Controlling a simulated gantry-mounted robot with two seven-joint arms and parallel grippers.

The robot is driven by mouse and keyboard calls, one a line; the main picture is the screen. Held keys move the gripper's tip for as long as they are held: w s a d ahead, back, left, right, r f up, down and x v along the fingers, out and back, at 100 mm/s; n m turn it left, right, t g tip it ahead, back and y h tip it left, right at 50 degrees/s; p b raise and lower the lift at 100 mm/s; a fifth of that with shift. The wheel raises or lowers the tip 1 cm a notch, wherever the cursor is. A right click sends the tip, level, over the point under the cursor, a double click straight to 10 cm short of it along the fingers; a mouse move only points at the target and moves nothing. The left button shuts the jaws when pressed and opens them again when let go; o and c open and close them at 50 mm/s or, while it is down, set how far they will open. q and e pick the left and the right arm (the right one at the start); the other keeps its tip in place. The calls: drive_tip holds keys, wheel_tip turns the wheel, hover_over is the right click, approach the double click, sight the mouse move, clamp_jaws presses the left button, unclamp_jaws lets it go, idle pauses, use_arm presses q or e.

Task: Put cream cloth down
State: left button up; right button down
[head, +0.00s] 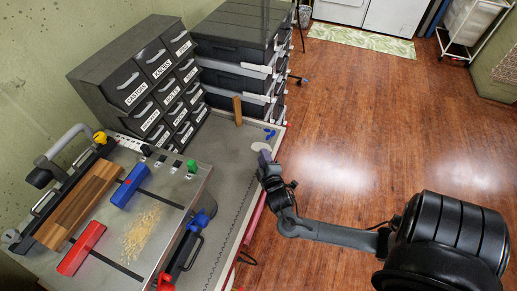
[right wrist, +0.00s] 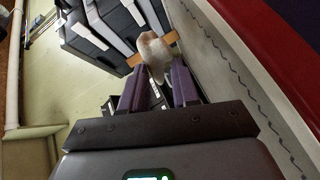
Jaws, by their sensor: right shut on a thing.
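The cream cloth (head: 259,146) is a small pale bundle near the right edge of the grey bench (head: 232,150). My right gripper (head: 265,157) is shut on it. In the right wrist view the cloth (right wrist: 152,48) bulges out beyond the purple fingers of my right gripper (right wrist: 157,82). I cannot tell whether the cloth touches the bench top. My left gripper is not in view.
A labelled drawer cabinet (head: 130,82) and stacked dark cases (head: 232,52) stand behind. A wooden block (head: 237,110) and a small blue item (head: 270,134) are near the cloth. A worktable with red (head: 82,249) and blue (head: 129,186) blocks and shavings (head: 140,234) lies left.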

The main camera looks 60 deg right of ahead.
wheel_tip(320, 180, down, 2)
drive_tip(key=shift+w+d+f, duration=0.15)
drive_tip(key=shift+a+f, duration=0.2)
drive_tip(key=shift+f, duration=0.2)
drive_tip(key=shift+d, duration=0.1)
